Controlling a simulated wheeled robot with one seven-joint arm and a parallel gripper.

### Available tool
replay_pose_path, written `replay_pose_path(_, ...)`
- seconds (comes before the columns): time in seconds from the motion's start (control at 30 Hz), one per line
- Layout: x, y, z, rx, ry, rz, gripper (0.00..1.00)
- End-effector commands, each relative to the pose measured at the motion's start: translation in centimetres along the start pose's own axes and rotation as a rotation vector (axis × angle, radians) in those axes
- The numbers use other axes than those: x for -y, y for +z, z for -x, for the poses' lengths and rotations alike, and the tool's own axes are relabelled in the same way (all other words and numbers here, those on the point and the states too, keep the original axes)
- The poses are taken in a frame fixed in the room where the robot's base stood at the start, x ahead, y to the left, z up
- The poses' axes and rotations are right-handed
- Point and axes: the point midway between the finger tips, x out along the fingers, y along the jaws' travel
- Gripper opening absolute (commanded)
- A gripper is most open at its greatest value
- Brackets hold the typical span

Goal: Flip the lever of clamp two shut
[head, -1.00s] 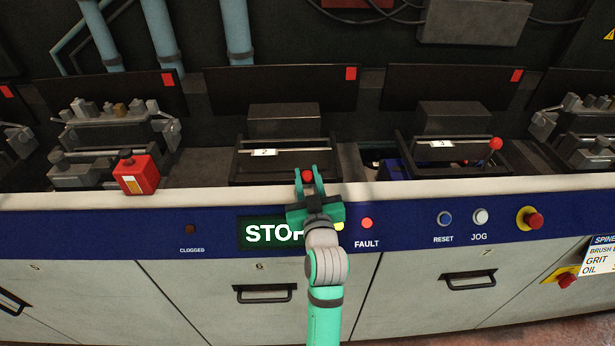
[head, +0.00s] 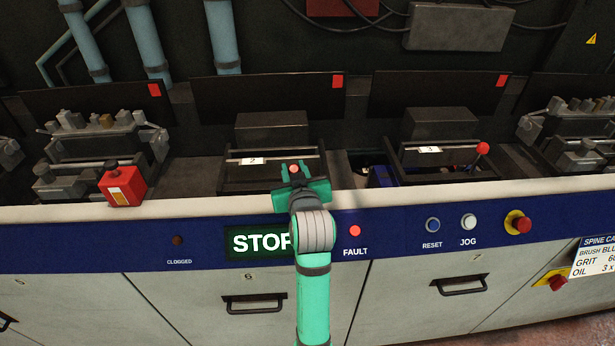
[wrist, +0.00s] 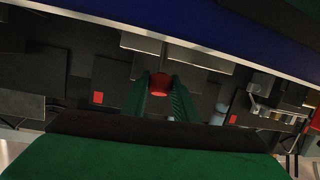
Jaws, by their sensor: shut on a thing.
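Clamp two (head: 270,178), a dark frame with a white label "2" (head: 251,161) and a thin bar, sits in the bay in front of a dark block. Its lever's red knob (head: 294,169) shows between the fingertips of my green gripper (head: 294,174) at the clamp's right front. In the wrist view the red knob (wrist: 159,84) lies between the two green fingers (wrist: 159,98). My gripper is shut on it. The lever's shaft is hidden behind my gripper.
Clamp three (head: 440,165) has a lever with a red ball (head: 482,148) to the right. A red box (head: 122,186) stands on the ledge at left. The pale front ledge (head: 420,193) runs below, above a blue panel with buttons and a STOP display (head: 258,243).

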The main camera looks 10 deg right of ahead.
Motion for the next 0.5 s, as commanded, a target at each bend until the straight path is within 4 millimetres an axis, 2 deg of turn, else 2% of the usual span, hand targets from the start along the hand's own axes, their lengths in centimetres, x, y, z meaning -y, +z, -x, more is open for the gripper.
replay_pose_path(0.13, -0.1, -1.2, -1.1, -0.009, 0.0, 0.002, 0.0)
replay_pose_path(0.5, -0.5, -2.2, -3.3, -0.008, 0.001, 0.003, 0.0)
